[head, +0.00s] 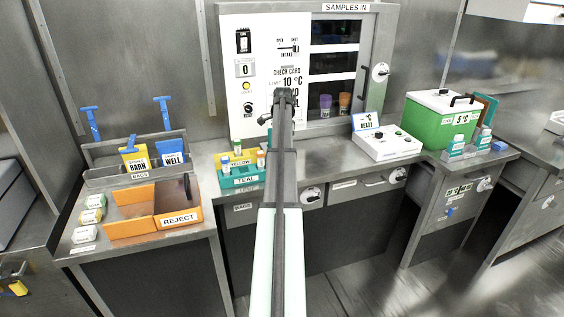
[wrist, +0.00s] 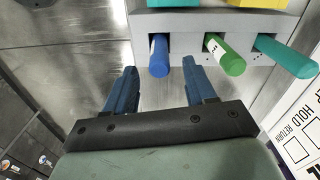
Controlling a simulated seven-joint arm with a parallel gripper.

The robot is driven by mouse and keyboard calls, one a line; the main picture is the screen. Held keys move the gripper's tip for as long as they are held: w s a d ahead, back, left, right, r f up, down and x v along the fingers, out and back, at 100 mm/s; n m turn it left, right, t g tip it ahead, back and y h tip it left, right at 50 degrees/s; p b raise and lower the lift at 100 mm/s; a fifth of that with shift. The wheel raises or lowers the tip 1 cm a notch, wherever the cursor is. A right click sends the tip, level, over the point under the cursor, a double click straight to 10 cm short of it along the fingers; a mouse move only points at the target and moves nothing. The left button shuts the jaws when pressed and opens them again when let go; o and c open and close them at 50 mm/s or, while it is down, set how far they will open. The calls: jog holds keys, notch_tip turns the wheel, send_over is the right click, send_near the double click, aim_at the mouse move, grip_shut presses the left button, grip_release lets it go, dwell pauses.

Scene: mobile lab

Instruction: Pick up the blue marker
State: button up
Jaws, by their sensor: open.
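The blue marker (wrist: 160,57) sits in a slot of a grey holder (wrist: 186,20) at the top of the wrist view, its near end sticking out toward me. My gripper (wrist: 160,66) is open, with one blue finger on each side of the marker's near end in the picture. Gaps show on both sides, and neither finger appears to touch it. I cannot tell how far the tips reach along it in depth. In the head view my arm blocks the middle, and I cannot make out the fingers or the blue marker there.
A green marker (wrist: 224,54) and a teal marker (wrist: 287,57) stick out of the same holder, right of the blue one. A white placard (wrist: 302,143) is at the lower right. The head view shows an orange reject tray (head: 181,218) and a green cooler (head: 434,126) on the counters.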

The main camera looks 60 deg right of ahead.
notch_tip(320, 180, down, 5)
jog(key=shift+w+a+r, duration=0.1)
jog(key=shift+a, duration=0.05)
grip_shut()
dwell(0.6)
